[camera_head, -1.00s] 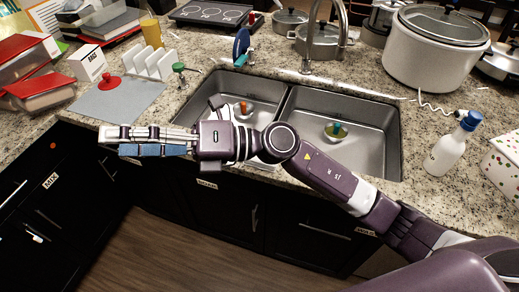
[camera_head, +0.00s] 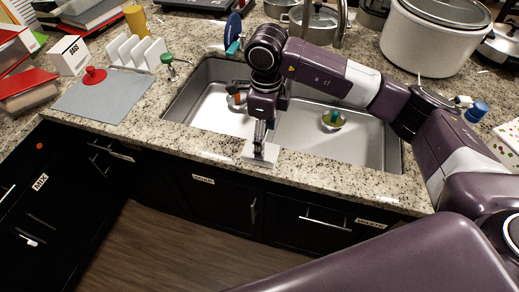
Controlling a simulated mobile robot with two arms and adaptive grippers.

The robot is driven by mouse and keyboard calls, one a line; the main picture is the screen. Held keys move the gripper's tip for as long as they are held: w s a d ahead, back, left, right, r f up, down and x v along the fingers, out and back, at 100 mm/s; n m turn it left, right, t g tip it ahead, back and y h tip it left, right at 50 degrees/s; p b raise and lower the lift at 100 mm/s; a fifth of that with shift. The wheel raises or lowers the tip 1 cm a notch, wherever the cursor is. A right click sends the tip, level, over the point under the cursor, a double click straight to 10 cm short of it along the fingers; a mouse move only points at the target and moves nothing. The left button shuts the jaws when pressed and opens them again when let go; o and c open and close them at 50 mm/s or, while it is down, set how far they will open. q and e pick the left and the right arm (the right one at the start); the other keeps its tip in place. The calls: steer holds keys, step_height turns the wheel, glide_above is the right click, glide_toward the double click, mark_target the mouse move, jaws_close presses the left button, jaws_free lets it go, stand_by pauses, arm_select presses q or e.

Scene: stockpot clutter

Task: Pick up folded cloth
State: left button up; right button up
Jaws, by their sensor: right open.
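A small pale grey-white flat piece, which looks like the folded cloth (camera_head: 250,157), lies on the counter strip at the front edge of the sink. My right gripper (camera_head: 260,150) points down at it from above, with its fingers open. The fingertips are right over or at the cloth and hide part of it. I cannot tell whether they touch it. My left gripper is out of view.
The double sink (camera_head: 300,135) lies behind, holding an orange-topped item (camera_head: 236,95) and a yellow-green item (camera_head: 333,120). A grey mat (camera_head: 110,98) with a red knob-like item (camera_head: 95,75) is left. A white cooker (camera_head: 430,40) and a blue-capped bottle (camera_head: 477,110) stand right.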

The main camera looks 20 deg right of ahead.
mark_target(271, 150)
steer(key=shift+s+a+f+p, duration=0.1)
steer(key=shift+a+f+p, duration=0.05)
steer(key=shift+f+p, duration=0.55)
steer(key=f, duration=0.1)
steer(key=f+p, duration=0.1)
steer(key=f, duration=0.1)
steer(key=shift+a+f, duration=0.2)
steer(key=shift+f, duration=0.5)
steer(key=shift+c, duration=0.2)
steer(key=c, duration=1.2)
steer(key=shift+r, duration=0.1)
